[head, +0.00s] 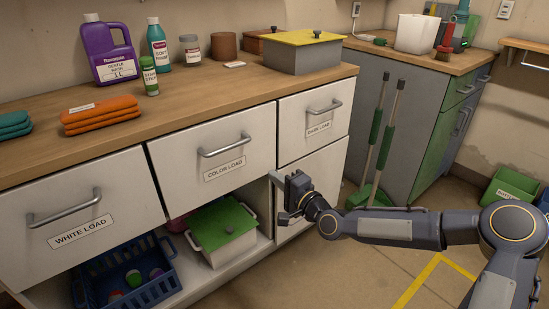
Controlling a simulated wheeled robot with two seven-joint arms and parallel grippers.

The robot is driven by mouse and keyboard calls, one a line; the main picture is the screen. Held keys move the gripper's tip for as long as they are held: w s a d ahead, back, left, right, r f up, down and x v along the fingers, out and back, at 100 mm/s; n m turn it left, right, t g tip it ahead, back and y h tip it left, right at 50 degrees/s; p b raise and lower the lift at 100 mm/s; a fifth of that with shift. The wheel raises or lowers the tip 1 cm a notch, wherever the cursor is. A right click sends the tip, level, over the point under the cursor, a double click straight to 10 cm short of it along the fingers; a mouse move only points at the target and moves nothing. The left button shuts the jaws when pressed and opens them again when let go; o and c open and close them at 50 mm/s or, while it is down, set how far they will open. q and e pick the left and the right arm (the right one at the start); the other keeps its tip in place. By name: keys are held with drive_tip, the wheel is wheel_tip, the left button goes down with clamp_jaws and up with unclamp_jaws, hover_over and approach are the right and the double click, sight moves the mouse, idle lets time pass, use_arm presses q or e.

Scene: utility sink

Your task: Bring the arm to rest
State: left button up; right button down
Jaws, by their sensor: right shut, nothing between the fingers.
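My right gripper (284,204) is in front of the cabinet, below the drawer labelled DARK LOAD (315,118). Its arm comes in from the right edge of the head view. It is shut and holds nothing. It is close to the lower cabinet front; I cannot tell whether it touches. My left gripper is not in view.
The wooden counter (200,107) carries bottles, folded cloths and a grey box with a yellow lid (303,53). Below are an open shelf with a blue basket (130,276) and a green-lidded box (218,226). Brooms (385,135) stand behind my arm.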

drive_tip(key=s+d+n+g+h, duration=0.35)
drive_tip(key=s+d, duration=0.35)
drive_tip(key=s, duration=0.4)
drive_tip(key=s+d+n+g+h, duration=0.4)
drive_tip(key=s+d, duration=0.4)
drive_tip(key=s, duration=0.4)
drive_tip(key=s+d+f+n+g, duration=0.1)
drive_tip(key=s+d+f+n, duration=0.1)
drive_tip(key=s, duration=1.3)
wheel_tip(320, 180, up, 32)
drive_tip(key=p, duration=3.1)
drive_tip(key=shift+s+f+y, duration=0.15)
drive_tip(key=shift+f+y, duration=0.05)
drive_tip(key=shift+y, duration=0.15)
drive_tip(key=shift+g, duration=0.25)
